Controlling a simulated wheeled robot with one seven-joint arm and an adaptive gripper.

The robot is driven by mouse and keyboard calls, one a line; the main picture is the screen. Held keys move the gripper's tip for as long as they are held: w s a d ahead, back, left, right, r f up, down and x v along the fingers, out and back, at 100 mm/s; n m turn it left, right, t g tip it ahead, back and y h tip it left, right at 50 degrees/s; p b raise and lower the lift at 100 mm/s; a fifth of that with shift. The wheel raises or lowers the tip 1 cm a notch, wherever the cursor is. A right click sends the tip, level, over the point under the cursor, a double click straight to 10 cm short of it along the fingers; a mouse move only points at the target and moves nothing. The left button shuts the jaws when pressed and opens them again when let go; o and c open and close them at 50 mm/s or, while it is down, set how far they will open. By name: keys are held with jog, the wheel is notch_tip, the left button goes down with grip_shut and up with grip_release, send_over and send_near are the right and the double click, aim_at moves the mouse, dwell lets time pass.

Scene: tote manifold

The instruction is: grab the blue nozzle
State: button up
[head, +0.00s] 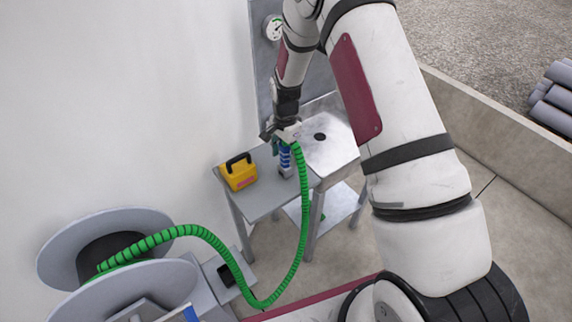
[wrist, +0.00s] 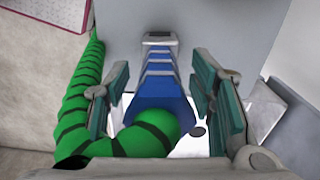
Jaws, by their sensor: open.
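The blue nozzle (wrist: 161,85) is ribbed, with a grey tip, and lies between the two open fingers of my gripper (wrist: 160,100) in the wrist view. A gap shows on the right side of the nozzle; the left finger is close to it and I cannot tell if they touch. The green hose (wrist: 150,137) with black bands joins the nozzle's near end. In the head view the blue nozzle (head: 285,158) stands over the grey side table, just below my gripper (head: 283,138), which partly hides its top.
A yellow case (head: 239,172) with a black handle sits on the grey table (head: 262,204), left of the nozzle. A metal sink unit (head: 335,150) stands to the right. The green hose (head: 304,220) hangs in a loop to a grey reel (head: 110,222). A wall is close on the left.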

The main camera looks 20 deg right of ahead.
jog(key=shift+c, duration=0.6)
grip_shut()
jog(key=shift+r, duration=0.15)
